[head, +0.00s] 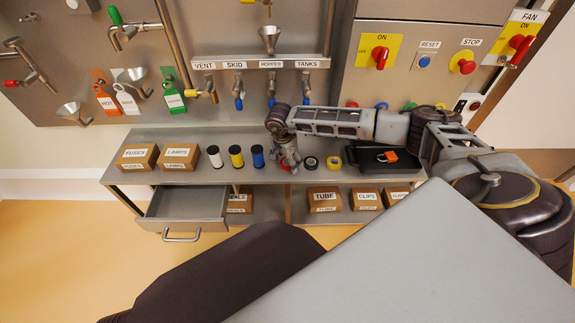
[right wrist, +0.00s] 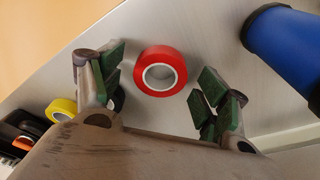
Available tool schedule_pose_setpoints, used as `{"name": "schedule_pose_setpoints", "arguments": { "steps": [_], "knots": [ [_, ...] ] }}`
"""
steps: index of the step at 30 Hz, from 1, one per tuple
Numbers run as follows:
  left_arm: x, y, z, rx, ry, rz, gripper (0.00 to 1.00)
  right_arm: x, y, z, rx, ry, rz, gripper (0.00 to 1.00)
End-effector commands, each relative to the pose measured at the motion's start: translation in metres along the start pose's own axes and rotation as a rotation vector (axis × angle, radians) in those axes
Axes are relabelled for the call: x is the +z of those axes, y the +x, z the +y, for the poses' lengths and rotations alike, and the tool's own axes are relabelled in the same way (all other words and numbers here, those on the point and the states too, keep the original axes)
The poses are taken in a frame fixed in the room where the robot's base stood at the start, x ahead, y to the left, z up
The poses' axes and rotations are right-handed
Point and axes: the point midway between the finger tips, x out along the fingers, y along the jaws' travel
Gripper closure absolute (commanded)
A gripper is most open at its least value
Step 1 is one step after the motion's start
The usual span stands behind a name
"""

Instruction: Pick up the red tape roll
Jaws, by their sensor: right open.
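The red tape roll (right wrist: 160,53) lies flat on the grey shelf top in the right wrist view, its pale core and hole facing the camera. My right gripper (right wrist: 161,78) is open, with one green-padded finger to each side of the roll and a gap on both sides. In the head view my right gripper (head: 289,160) points down at the shelf. Only a bit of the red roll (head: 285,166) shows there, because the gripper hides most of it. My left gripper is not in view.
Black (head: 311,162) and yellow (head: 334,162) tape rolls lie right of the gripper. A black tray (head: 368,168) holds an orange item. A drawer (head: 186,205) stands open below.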

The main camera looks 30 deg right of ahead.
Motion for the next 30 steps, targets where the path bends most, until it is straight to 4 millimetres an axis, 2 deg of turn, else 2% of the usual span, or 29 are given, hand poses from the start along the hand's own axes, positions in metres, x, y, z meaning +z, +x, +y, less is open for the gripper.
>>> {"name": "schedule_pose_setpoints", "arguments": {
  "steps": [12, 22, 30],
  "knots": [
    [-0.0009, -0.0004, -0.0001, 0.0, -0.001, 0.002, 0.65, 0.0001, -0.0008, -0.0002, -0.001, -0.001, 0.0, 0.26],
    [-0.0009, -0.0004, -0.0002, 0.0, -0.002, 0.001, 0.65, 0.0001, -0.0008, -0.0002, -0.001, -0.001, 0.0, 0.69],
    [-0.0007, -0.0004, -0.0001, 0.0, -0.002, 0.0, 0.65, -0.0001, -0.0012, -0.0003, -0.001, 0.0, 0.0, 0.71]
  ]
}}
